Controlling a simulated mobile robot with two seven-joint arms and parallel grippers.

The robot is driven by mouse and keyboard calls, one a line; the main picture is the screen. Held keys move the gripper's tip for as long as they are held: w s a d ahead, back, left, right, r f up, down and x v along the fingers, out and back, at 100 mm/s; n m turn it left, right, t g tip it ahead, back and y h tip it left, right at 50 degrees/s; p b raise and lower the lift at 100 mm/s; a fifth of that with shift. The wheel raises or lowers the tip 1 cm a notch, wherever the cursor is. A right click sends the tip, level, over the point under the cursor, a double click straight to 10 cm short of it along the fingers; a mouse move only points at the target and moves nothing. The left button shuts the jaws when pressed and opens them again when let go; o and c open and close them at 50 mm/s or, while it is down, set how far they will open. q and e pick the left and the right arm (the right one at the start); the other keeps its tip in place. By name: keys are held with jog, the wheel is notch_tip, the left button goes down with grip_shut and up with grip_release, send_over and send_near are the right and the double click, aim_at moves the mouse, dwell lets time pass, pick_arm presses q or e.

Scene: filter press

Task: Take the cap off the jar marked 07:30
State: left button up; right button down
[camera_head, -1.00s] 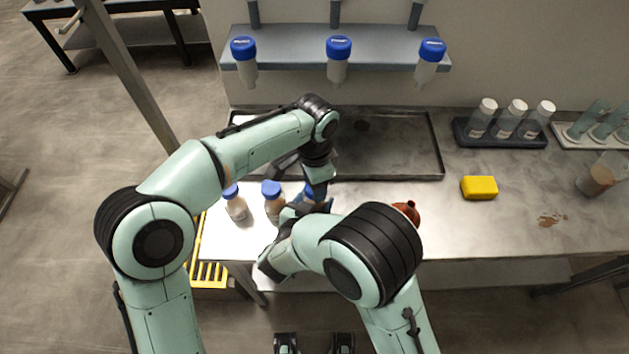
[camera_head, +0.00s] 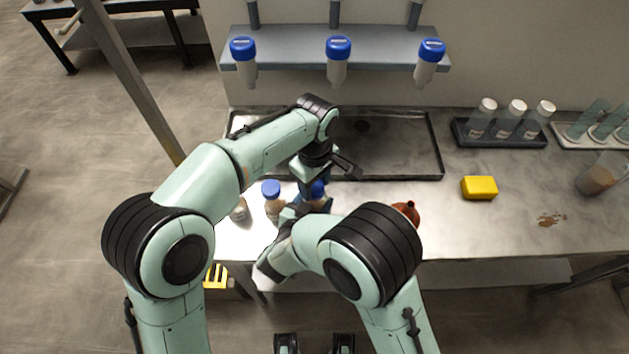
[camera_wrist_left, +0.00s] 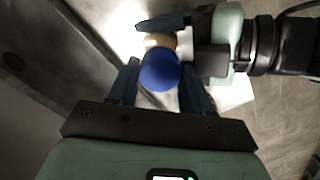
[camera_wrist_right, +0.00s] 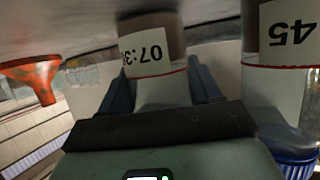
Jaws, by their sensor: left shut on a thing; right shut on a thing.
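The jar marked 07:30 (camera_wrist_right: 152,52) shows in the right wrist view, where the last digit of its label is partly cut off. My right gripper (camera_wrist_right: 163,92) is shut on it, one finger at each side. In the left wrist view a round blue cap (camera_wrist_left: 158,70) lies between the fingers of my left gripper (camera_wrist_left: 159,84), which is shut on it. In the head view my left gripper (camera_head: 319,181) is above the jar, and my right gripper (camera_head: 302,211) is beside it. I cannot tell whether the cap still touches the jar.
A jar with a label ending in 45 (camera_wrist_right: 290,50) stands close beside the held jar. Another blue-capped jar (camera_head: 272,197) is to the left. A red-brown funnel-like thing (camera_head: 407,212) is right of my right arm. A yellow sponge (camera_head: 479,187) and a tray (camera_head: 400,150) lie on the bench.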

aim_at(314, 186)
pick_arm(q)
jog(key=shift+r, duration=0.15)
dwell(0.5)
jog(key=shift+r, duration=0.95)
jog(key=shift+r, duration=2)
pick_arm(e)
jog(key=shift+c, duration=0.7)
grip_release()
